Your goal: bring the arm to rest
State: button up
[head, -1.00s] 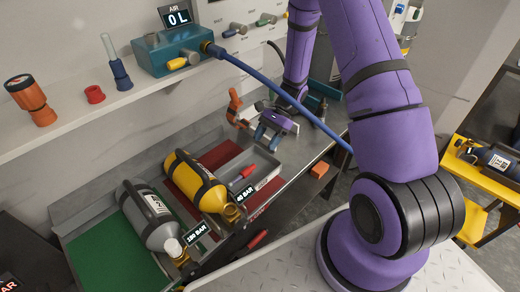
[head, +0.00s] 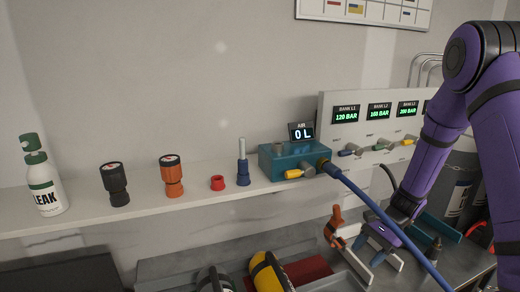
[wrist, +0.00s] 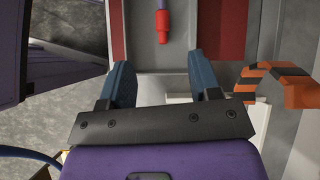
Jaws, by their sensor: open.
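My gripper (head: 372,245) is low over the bench at the right of the head view, at the end of my purple arm. In the wrist view my gripper (wrist: 165,82) has its two blue fingers wide apart with nothing between them. Beyond the fingertips lies a grey tray section (wrist: 180,55) with a red-ended item (wrist: 163,27) in it. An orange and black striped hooked piece (wrist: 290,82) stands to the right of the fingers. I cannot tell whether the gripper touches anything.
A blue hose (head: 385,220) runs from the teal AIR box (head: 290,160), reading 0 L, past my gripper. The shelf (head: 130,218) holds a LEAK bottle (head: 45,185) and several small fittings. A yellow cylinder (head: 267,272) and grey cylinder (head: 215,280) lie below.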

jog(key=s+a+r+n+t+h, duration=0.1)
jog(key=s+r+n+h, duration=0.2)
jog(key=r, duration=0.8)
jog(key=s+a+r+n+t+h, duration=0.1)
jog(key=s+r+n, duration=0.35)
jog(key=r, duration=0.55)
jog(key=s+r+n+t+h, duration=0.3)
jog(key=s+r+n+t, duration=0.2)
jog(key=s+r, duration=0.7)
jog(key=shift+s+d+t+h, duration=0.3)
jog(key=shift+s+d+t, duration=0.1)
jog(key=shift+s, duration=1.8)
jog(key=shift+r, duration=0.1)
